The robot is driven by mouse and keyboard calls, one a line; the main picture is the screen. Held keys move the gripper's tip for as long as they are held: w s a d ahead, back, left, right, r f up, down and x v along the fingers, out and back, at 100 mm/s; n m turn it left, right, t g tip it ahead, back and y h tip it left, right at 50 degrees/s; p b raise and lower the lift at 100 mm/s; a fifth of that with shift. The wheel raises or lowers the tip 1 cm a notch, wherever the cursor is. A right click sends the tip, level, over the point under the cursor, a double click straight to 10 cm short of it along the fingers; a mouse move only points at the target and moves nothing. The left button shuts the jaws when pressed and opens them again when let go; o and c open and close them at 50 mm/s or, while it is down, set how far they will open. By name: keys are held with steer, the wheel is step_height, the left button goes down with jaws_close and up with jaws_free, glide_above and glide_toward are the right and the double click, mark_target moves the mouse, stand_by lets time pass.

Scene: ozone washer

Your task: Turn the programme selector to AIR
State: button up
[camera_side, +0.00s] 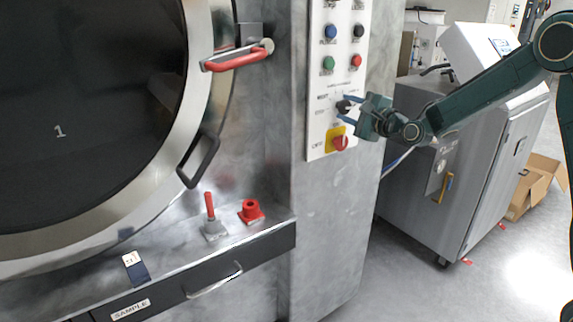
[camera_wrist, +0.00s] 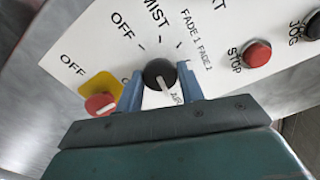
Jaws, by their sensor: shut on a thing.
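The programme selector (camera_wrist: 159,72) is a round black knob with a white pointer line on the white control panel (camera_wrist: 90,52). My gripper (camera_wrist: 161,84) has its two blue fingers on opposite sides of the knob and is shut on it. The pointer line points down and slightly right in the wrist view, toward the AIR label (camera_wrist: 176,98). The OFF, MIST, FADE 1 and FADE 2 labels lie on the other side of the knob. In the side view my gripper (camera_side: 347,107) reaches the panel from the right and partly hides the selector.
A red rotary switch on a yellow plate (camera_side: 329,133) sits just below the selector. Blue, black, green and red buttons (camera_side: 356,61) are above. The washer door with a red handle (camera_side: 236,61) is left. A grey cabinet (camera_side: 470,150) stands behind my arm.

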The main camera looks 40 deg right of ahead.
stand_by(0.3)
steer(key=o, duration=1)
steer(key=shift+s, duration=0.15)
steer(key=shift+s, duration=6.8)
